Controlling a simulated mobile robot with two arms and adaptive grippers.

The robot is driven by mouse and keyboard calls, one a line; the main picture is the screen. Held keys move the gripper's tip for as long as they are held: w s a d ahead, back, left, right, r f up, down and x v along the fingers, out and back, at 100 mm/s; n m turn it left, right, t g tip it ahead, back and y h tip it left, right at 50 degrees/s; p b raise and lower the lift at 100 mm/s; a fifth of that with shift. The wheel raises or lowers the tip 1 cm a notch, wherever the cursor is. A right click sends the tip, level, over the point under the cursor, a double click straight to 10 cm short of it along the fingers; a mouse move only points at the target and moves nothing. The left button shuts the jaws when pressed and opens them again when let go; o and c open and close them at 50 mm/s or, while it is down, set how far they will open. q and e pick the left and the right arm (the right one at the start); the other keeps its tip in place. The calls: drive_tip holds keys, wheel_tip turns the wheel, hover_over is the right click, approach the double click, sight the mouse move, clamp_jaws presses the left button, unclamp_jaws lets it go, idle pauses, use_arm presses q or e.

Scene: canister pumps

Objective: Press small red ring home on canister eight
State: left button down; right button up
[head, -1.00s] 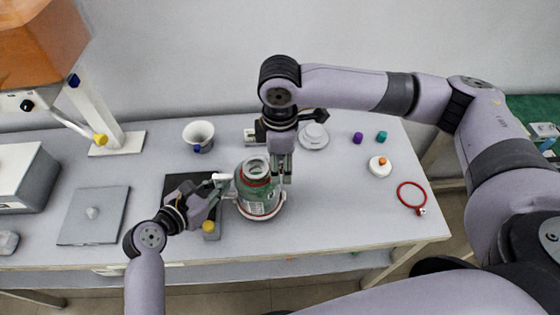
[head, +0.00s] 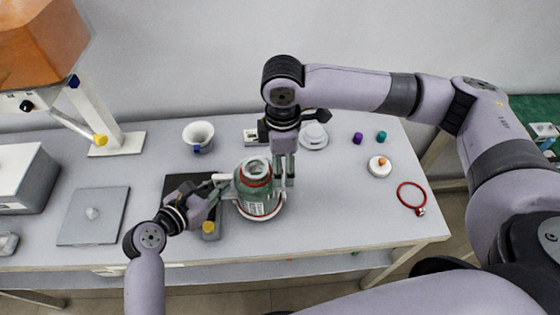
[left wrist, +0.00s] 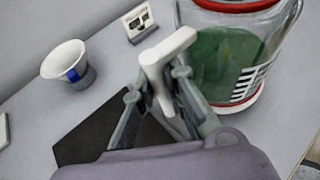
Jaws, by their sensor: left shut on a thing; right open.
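The canister (head: 258,198) is a clear jar with green contents and a barcode label, standing upright on the table; it also shows in the left wrist view (left wrist: 228,60). A red ring (head: 256,181) lies around its neck, and a red-and-white band circles its base. I cannot tell whether the neck ring is fully seated. My left gripper (head: 216,186) is shut on a white T-shaped piece (left wrist: 165,58) at the canister's left side. My right gripper (head: 285,180) is open, pointing down beside the canister's right side. No number is readable on the canister.
A larger red ring (head: 412,197) lies at the right. A white funnel-like cup (head: 199,136), a white round lid (head: 314,136), purple and teal caps, and a white disc with an orange knob (head: 380,167) stand around. A grey plate (head: 93,216) lies left. The right table area is mostly clear.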

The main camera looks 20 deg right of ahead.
drive_tip(key=shift+s+d, duration=0.25)
drive_tip(key=shift+d, duration=0.5)
drive_tip(key=shift+s+d, duration=0.2)
drive_tip(key=shift+d, duration=0.5)
drive_tip(key=shift+d, duration=0.2)
drive_tip(key=shift+r, duration=0.1)
wheel_tip(320, 180, up, 7)
drive_tip(key=shift+r, duration=0.15)
idle(0.7)
use_arm(q)
drive_tip(key=c, duration=1.6)
unclamp_jaws()
drive_tip(key=shift+o, duration=0.2)
